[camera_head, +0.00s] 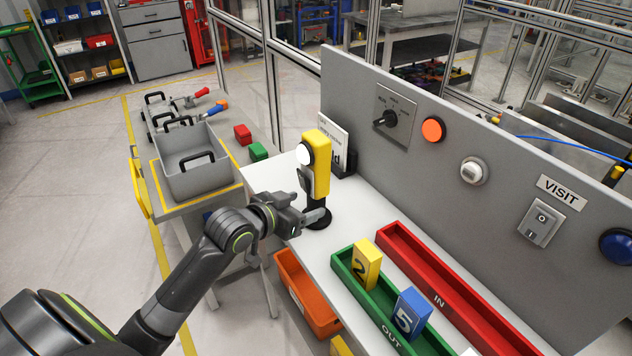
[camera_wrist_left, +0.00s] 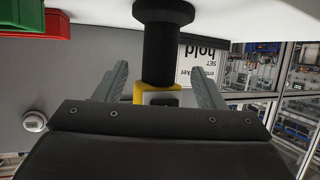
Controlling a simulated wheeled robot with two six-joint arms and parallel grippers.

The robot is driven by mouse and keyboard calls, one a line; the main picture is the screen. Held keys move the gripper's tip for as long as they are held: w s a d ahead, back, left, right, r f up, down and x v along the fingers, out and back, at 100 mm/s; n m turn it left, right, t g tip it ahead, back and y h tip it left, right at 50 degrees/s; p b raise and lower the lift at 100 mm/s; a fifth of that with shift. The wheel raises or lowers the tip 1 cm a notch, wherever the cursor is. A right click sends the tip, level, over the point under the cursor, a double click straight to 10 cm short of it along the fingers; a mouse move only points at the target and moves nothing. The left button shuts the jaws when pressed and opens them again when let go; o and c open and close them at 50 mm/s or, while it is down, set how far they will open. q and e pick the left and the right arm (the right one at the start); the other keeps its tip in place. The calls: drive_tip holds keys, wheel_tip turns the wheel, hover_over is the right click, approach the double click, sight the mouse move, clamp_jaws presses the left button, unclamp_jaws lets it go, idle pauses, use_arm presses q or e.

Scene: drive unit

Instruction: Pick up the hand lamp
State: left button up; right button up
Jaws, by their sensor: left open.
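The hand lamp (camera_head: 322,165) is yellow with a round white lens and a black lower part. It stands upright on a round black foot on the white bench top (camera_head: 268,177), close to the grey panel. My left gripper (camera_head: 309,217) is open at the lamp's lower part, just above the foot. In the left wrist view, which looks upside down, the lamp's black stem (camera_wrist_left: 158,52) shows between the two spread fingers of my left gripper (camera_wrist_left: 161,75), with a gap on each side. Most of its yellow body is hidden there. My right gripper is out of view.
A white sign (camera_head: 332,137) in a black stand is right behind the lamp. A green OUT tray (camera_head: 381,304) with numbered blocks and a red IN tray (camera_head: 432,270) lie to the right. The grey control panel (camera_head: 450,135) borders the bench. A grey bin (camera_head: 190,180) stands left.

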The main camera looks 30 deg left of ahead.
sight(310, 203)
use_arm(q)
drive_tip(key=shift+p+x, duration=0.4)
drive_tip(key=shift+x, duration=2.25)
drive_tip(key=shift+f, duration=0.1)
drive_tip(key=shift+s, duration=0.1)
drive_tip(key=shift+c, duration=0.3)
drive_tip(key=c, duration=1.2)
clamp_jaws()
